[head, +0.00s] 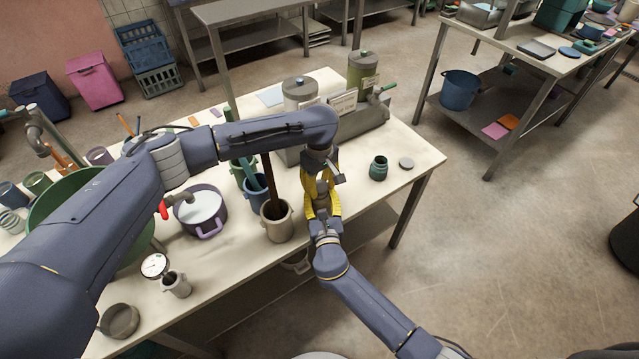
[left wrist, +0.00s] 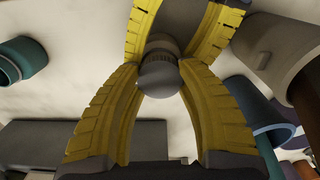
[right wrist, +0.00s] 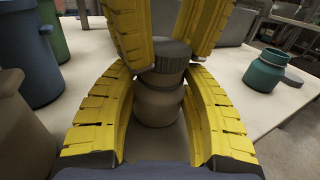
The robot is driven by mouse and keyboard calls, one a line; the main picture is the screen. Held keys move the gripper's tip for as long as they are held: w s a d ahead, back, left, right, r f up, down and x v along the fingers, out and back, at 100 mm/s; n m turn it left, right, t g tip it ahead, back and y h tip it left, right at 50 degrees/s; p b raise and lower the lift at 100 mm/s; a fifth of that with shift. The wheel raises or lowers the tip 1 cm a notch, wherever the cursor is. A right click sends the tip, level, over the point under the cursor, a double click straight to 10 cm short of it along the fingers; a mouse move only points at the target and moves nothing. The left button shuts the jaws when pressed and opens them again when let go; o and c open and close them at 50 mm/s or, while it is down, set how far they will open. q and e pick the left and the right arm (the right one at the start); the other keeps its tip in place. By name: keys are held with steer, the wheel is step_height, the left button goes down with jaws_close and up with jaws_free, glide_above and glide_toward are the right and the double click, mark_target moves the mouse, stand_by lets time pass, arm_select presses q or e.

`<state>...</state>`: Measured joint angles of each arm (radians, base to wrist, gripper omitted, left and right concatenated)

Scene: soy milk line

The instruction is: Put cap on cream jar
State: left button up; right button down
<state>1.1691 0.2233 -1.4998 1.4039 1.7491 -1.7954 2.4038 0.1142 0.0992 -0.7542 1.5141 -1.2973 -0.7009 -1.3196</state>
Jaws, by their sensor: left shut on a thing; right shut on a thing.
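A grey-brown jar (right wrist: 158,103) stands upright between the fingers of my right gripper (head: 322,212), which is shut on it. A dark grey cap with a ribbed side (right wrist: 172,56) sits on the jar's mouth, apparently level. My left gripper (head: 320,178) comes down from above and is shut on the cap; the cap's smooth top shows in the left wrist view (left wrist: 158,75). Whether the cap is fully seated cannot be told. Fingers hide parts of both pieces.
A teal open jar (head: 378,168) and a loose grey lid (head: 406,163) stand to the right on the table (head: 428,160). A beige pot with a brown handle (head: 277,224) and a blue container (head: 252,186) are close on the left. A grey rack with canisters (head: 372,118) stands behind.

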arm_select(q)
steer(key=shift+f, duration=0.65)
stand_by(0.5)
steer(key=shift+s+f, duration=0.1)
steer(key=shift+f, duration=0.15)
steer(key=shift+c, duration=0.9)
steer(key=shift+a+f, duration=0.1)
steer(key=shift+f, duration=0.05)
steer(key=shift+s+a+r, duration=0.1)
steer(key=shift+r, duration=0.15)
steer(key=shift+r, duration=0.25)
steer(key=shift+c, duration=0.2)
steer(key=shift+f, duration=0.7)
stand_by(1.0)
steer(key=shift+r, duration=0.25)
steer(key=shift+s+d+r, duration=0.1)
steer(key=shift+d+r, duration=0.1)
stand_by(1.1)
